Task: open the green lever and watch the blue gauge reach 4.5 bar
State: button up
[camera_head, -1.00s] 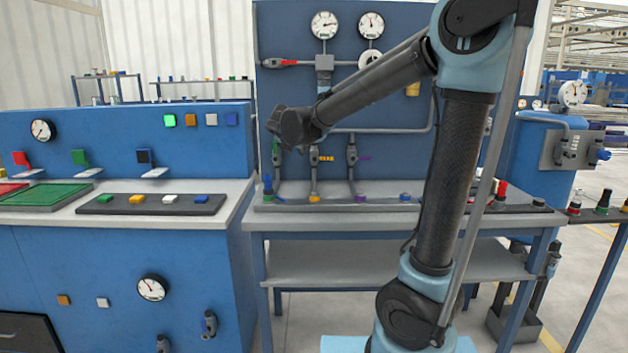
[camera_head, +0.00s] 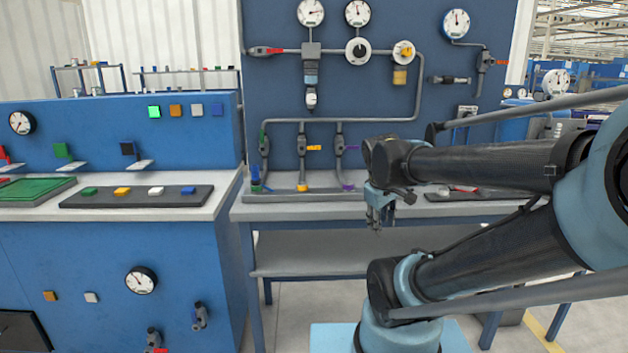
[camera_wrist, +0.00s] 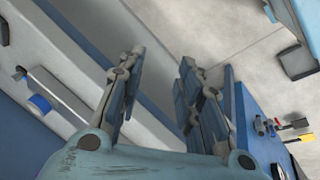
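A small green lever (camera_head: 262,136) is upright along the left vertical pipe on the blue back panel. A gauge with a blue rim (camera_head: 456,23) is at the upper right of that panel; its needle points roughly up, and its figures are too small to read. My gripper (camera_head: 380,222) points down in front of the bench edge, right of the green lever and well apart from it. In the wrist view my gripper (camera_wrist: 158,65) has its two fingers spread with nothing between them.
Two white-faced gauges (camera_head: 334,12) sit at the panel's top. Yellow (camera_head: 314,148) and purple (camera_head: 350,148) levers are right of the green one. The left console carries another green handle (camera_head: 63,150), a lit green button (camera_head: 154,112) and a dial (camera_head: 141,281). A lower shelf (camera_head: 330,255) is bare.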

jog(key=s+f+m+g+y, duration=0.1)
jog(key=s+f+m, duration=0.5)
jog(key=s, duration=0.3)
jog(key=shift+a+f+m+g+y, duration=0.15)
jog(key=shift+m+g+y, duration=0.15)
jog(key=shift+y, duration=0.1)
jog(key=shift+w, duration=0.1)
jog(key=shift+w+f, duration=0.2)
jog(key=shift+w, duration=0.25)
jog(key=shift+a, duration=0.1)
